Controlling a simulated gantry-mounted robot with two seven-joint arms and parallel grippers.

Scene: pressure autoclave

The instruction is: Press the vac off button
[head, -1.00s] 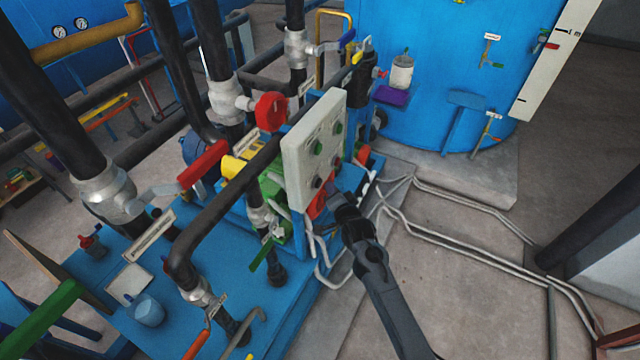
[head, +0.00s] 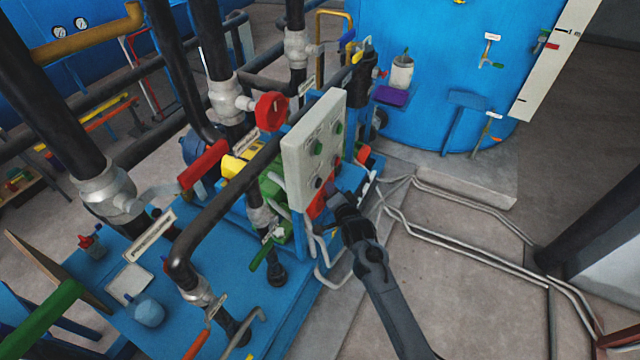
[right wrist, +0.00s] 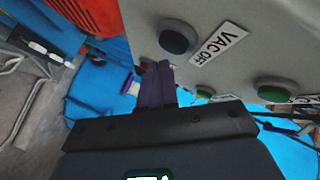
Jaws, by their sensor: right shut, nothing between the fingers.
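The light grey control panel (head: 300,160) stands upright at the middle of the head view, with green and dark round buttons on its face. In the right wrist view, the dark blue-black button (right wrist: 177,37) sits beside the white VAC OFF label (right wrist: 218,45) on the panel. My right gripper (right wrist: 155,75) is shut and empty, its fingertips close below that button in the picture; a gap or touch cannot be made out. In the head view, my right gripper (head: 332,188) is at the panel's lower edge. My left gripper is not in view.
A green button (right wrist: 275,88) is further right on the panel in the right wrist view. A red valve handle (head: 271,110) and dark pipes stand left of the panel. A blue tank (head: 430,60) stands behind. Grey conduits (head: 480,255) cross the open floor at right.

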